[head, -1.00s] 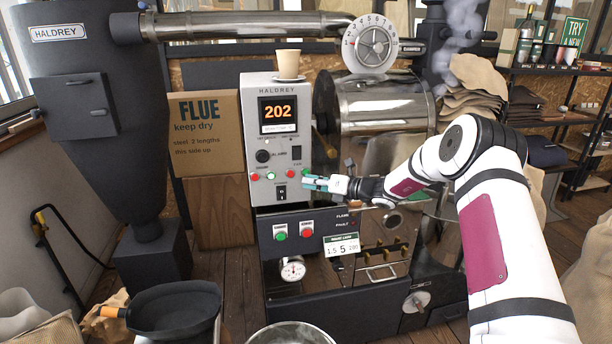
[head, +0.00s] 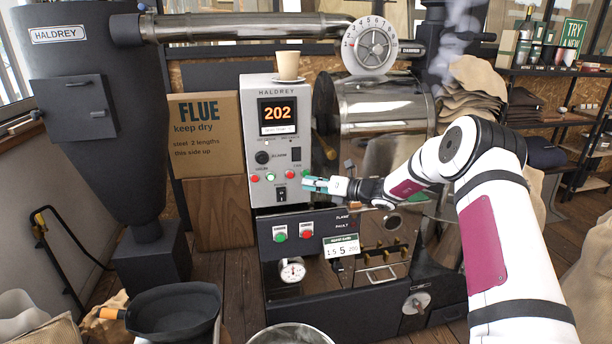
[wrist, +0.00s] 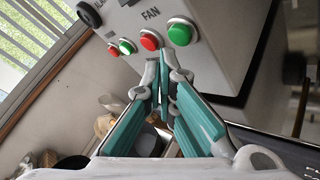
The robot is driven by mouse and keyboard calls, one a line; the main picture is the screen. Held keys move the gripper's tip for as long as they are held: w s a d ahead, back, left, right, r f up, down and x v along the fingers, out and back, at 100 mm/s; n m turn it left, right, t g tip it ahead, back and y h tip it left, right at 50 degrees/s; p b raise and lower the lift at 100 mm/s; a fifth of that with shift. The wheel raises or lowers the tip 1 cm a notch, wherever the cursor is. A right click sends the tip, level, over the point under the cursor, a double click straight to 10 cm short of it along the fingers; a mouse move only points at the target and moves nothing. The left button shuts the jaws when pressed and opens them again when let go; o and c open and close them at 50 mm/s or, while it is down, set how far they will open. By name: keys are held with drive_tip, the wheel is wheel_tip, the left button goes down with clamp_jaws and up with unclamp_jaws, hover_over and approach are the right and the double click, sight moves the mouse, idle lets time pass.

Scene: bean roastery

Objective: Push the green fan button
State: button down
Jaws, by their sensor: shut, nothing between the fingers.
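The green fan button (head: 305,174) is the rightmost in a row on the light grey control panel (head: 263,104). In the wrist view the green fan button (wrist: 180,33) is round and domed, right of the red fan button (wrist: 150,40), under the word FAN. My gripper (head: 306,184) is shut and empty, its tips just in front of the panel and slightly below the green button in the head view. In the wrist view the tips of my gripper (wrist: 163,58) point between the two fan buttons, below them. I cannot tell whether they touch anything.
Another red button (head: 255,178) and green button (head: 271,176) sit to the left. A cup (head: 288,64) stands on the panel's top. The roaster drum (head: 385,105) is behind my arm.

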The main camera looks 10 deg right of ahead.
drive_tip(key=shift+w+b, duration=0.25)
drive_tip(key=shift+b, duration=0.05)
drive_tip(key=shift+w, duration=0.2)
drive_tip(key=shift+w+b, duration=0.45)
drive_tip(key=shift+b, duration=0.25)
idle(0.8)
drive_tip(key=shift+s, duration=0.1)
drive_tip(key=shift+s+p, duration=0.7)
drive_tip(key=shift+s, duration=0.1)
drive_tip(key=s+p, duration=0.4)
drive_tip(key=s, duration=0.1)
idle(0.4)
